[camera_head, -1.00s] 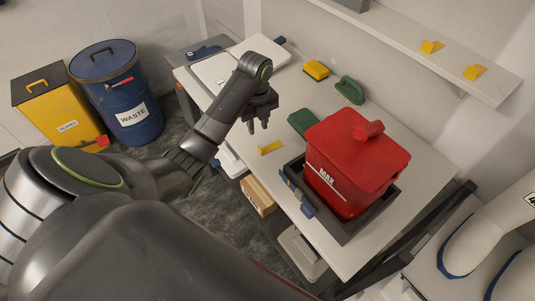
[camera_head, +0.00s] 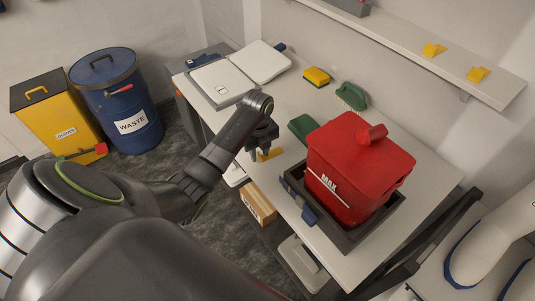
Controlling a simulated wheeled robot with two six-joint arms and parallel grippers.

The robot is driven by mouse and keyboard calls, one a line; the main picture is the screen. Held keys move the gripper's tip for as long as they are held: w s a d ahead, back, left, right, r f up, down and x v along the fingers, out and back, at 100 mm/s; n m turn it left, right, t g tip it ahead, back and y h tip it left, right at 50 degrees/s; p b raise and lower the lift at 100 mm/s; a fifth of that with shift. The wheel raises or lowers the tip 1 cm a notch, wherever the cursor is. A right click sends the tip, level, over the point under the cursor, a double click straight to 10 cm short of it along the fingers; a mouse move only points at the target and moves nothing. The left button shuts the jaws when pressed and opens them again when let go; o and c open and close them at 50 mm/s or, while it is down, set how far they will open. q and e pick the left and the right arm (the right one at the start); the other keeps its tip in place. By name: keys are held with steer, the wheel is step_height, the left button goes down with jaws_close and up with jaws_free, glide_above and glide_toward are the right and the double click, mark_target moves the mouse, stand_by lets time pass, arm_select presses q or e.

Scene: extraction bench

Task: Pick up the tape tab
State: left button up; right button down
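A yellow tape tab (camera_head: 273,154) lies on the white bench near its front edge, left of the red container. My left gripper (camera_head: 261,157) points down right at the tab and partly covers it. Its two fingers look apart, with a gap between them. I cannot tell whether the fingertips touch the tab. My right gripper is not in view.
A red lidded container (camera_head: 355,165) marked MAX sits in a dark tray (camera_head: 357,233). A green item (camera_head: 302,127), a green brush (camera_head: 351,96) and a yellow sponge (camera_head: 316,76) lie behind. More yellow tabs (camera_head: 434,50) lie on the wall shelf (camera_head: 420,40).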

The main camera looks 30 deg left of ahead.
arm_select(q)
jaws_close()
stand_by(0.3)
